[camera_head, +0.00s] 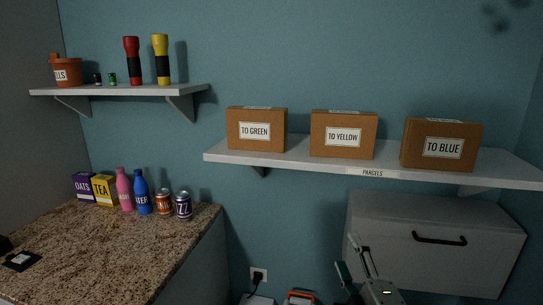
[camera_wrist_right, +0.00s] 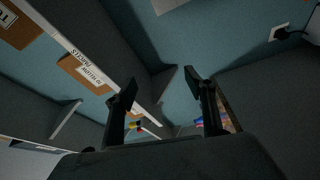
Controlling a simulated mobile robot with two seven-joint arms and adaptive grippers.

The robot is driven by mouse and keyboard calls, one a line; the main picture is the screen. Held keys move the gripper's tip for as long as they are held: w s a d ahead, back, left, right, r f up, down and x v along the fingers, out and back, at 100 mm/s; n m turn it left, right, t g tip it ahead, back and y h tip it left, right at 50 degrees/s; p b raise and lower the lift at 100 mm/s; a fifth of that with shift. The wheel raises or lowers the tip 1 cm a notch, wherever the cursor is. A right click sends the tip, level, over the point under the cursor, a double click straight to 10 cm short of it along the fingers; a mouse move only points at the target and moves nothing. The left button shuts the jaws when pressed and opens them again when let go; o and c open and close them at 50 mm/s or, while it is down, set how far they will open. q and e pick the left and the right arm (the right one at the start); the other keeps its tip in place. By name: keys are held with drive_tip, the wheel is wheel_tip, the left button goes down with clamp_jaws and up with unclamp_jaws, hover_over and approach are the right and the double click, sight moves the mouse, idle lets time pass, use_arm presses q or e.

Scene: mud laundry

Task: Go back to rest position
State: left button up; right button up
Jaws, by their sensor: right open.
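My right gripper (camera_head: 352,258) is at the bottom of the head view, right of centre, in front of the white wall box. Its fingers point up and are apart. In the right wrist view the two fingers of the gripper (camera_wrist_right: 160,85) are spread with nothing between them. The parcel shelf (camera_wrist_right: 95,50) lies beyond them to the left. My left gripper does not show in either view.
The parcel shelf (camera_head: 300,158) carries boxes marked green (camera_head: 256,143), yellow (camera_head: 327,146) and blue (camera_head: 424,157). A white box with a black handle (camera_head: 478,226) is below it. A granite counter (camera_head: 110,245) with cans and bottles stands left. A socket (camera_head: 264,272) is low on the wall.

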drive_tip(key=s+d+f+m+g+h, duration=0.3)
drive_tip(key=s+d+f+m+g, duration=0.25)
drive_tip(key=s+d+f, duration=0.5)
drive_tip(key=s+d+f+m+g+h, duration=0.4)
drive_tip(key=s+d+f+g, duration=0.3)
drive_tip(key=s+f, duration=0.6)
drive_tip(key=s+a+f+m+t+y, duration=0.1)
drive_tip(key=a+f+m+t+y, duration=0.2)
drive_tip(key=a+f+y, duration=0.4)
drive_tip(key=shift+a+f+t, duration=0.75)
drive_tip(key=shift+a+f, duration=2.35)
drive_tip(key=shift+f, duration=0.7)
